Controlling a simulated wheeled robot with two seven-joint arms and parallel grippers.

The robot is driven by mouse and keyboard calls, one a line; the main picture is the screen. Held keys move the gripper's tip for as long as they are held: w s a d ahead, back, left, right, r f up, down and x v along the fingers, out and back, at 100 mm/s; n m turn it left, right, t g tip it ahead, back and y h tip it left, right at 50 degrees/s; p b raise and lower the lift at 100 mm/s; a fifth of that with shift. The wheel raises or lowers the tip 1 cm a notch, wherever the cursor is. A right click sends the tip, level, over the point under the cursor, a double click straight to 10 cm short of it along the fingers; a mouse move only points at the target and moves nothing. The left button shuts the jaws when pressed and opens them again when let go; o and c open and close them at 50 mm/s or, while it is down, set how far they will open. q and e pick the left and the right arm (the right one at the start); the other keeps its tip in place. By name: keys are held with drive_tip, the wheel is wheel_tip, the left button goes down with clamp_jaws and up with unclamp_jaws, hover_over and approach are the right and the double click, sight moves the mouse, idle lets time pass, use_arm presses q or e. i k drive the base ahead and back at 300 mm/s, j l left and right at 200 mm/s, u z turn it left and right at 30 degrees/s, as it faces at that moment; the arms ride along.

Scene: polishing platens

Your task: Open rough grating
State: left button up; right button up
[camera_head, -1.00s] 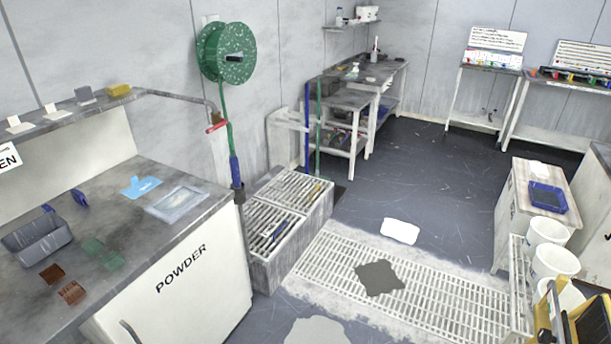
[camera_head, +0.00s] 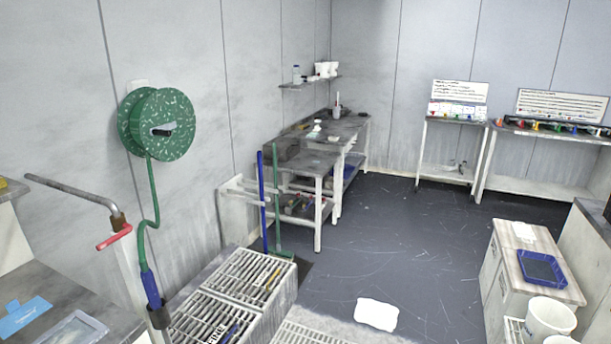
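White slatted gratings lie at the lower left beside the wall. The far grating (camera_head: 250,273) and the near grating (camera_head: 207,318) cover a low grey box (camera_head: 280,298), with thin tools lying on them. A floor grating (camera_head: 300,334) shows only its far end at the bottom edge. I cannot tell which of these is the rough grating. Both look closed from here. Neither of my grippers is in view.
A green hose reel (camera_head: 160,124) hangs on the wall, its hose dropping to a blue nozzle (camera_head: 152,290). A metal pipe with a red handle (camera_head: 114,238) stands left. A white sheet (camera_head: 376,314) lies on the dark floor (camera_head: 400,240), which is largely clear. A cabinet (camera_head: 520,270) with a blue tray stands right.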

sight(265, 274)
drive_tip(key=i+l, duration=0.15)
drive_tip(key=i, duration=0.4)
drive_tip(key=i+l, duration=0.15)
drive_tip(key=i, duration=0.45)
drive_tip(key=i+l, duration=0.15)
drive_tip(key=i, duration=0.4)
